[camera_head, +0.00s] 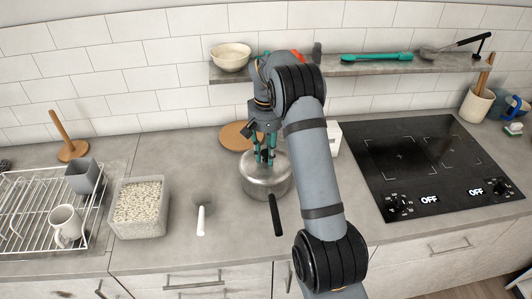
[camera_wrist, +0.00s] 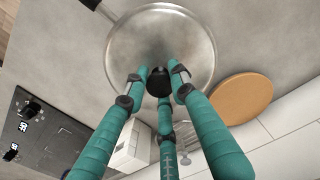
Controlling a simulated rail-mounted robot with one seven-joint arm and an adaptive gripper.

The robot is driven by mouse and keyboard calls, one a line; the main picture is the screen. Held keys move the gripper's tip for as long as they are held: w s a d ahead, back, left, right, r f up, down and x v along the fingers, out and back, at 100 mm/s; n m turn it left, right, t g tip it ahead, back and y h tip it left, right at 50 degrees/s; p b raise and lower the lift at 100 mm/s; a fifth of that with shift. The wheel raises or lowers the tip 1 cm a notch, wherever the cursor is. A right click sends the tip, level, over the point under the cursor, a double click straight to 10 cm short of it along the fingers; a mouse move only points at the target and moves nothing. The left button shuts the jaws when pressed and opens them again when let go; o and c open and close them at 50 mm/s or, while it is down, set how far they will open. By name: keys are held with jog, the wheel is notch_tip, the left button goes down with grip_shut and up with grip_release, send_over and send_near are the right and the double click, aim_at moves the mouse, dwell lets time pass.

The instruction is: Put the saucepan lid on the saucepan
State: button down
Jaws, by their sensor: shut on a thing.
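The steel saucepan (camera_head: 265,188) stands on the counter in the middle of the head view, its black handle (camera_head: 276,216) pointing to the front. In the wrist view, part of its handle (camera_wrist: 89,3) shows at the top left edge. The clear glass lid (camera_wrist: 133,42) has a black knob (camera_wrist: 159,82). My gripper (camera_head: 266,158) is over the saucepan, pointing down. In the wrist view, the teal fingers of my gripper (camera_wrist: 158,78) are closed around the knob. The lid is over the saucepan's mouth; I cannot tell whether it rests on the rim.
A round cork mat (camera_head: 235,138) lies behind the saucepan. A black cooktop (camera_head: 410,160) is on the right. A white-handled utensil (camera_head: 201,219), a container of white grains (camera_head: 139,228) and a dish rack (camera_head: 30,235) are on the left. A shelf (camera_head: 355,68) with a bowl (camera_head: 230,57) hangs behind.

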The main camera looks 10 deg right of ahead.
dwell(0.4)
jog(key=c, duration=1.4)
grip_release()
jog(key=o, duration=0.4)
jog(key=shift+f, duration=0.1)
notch_tip(320, 180, up, 7)
jog(key=p, duration=0.6)
notch_tip(320, 180, up, 12)
jog(key=shift+r, duration=0.1)
